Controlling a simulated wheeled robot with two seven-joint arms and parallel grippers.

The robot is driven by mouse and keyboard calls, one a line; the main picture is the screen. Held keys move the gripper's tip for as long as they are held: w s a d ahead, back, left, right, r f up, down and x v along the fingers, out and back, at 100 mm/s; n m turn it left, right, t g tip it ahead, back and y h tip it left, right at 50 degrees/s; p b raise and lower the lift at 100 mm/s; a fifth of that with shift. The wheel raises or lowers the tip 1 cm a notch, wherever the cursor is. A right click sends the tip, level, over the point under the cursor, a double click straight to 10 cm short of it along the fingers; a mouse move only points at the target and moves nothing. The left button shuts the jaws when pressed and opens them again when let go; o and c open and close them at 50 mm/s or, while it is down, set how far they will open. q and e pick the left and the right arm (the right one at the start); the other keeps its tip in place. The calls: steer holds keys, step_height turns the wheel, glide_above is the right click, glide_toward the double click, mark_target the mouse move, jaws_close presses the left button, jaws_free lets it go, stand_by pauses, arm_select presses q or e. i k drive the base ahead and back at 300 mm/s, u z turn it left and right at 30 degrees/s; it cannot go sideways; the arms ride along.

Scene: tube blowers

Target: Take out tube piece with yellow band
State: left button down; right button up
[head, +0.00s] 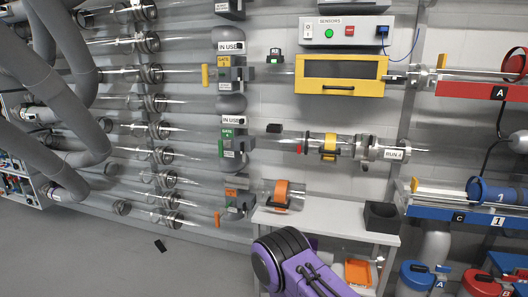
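The clear tube piece with a yellow band (328,147) sits in the horizontal tube line at the middle of the wall. A grey coupling (369,149) joins it on the right, next to a "RUN-4" label. A dark clip or handle seems to lie across the yellow band. Neither gripper is in view. Only a purple arm section of mine with a dark round joint shows at the bottom centre, below the tube piece and apart from it.
A yellow-framed box (340,75) is above the line. Red rack A (485,91) and blue rack C (470,214) stand right. Grey pipes (60,70) crowd the left.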

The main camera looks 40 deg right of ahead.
mark_target(329, 145)
steer(key=u, duration=0.6)
steer(key=i, duration=1.25)
steer(key=z, duration=1.15)
steer(key=i, duration=0.7)
steer(key=z, duration=0.85)
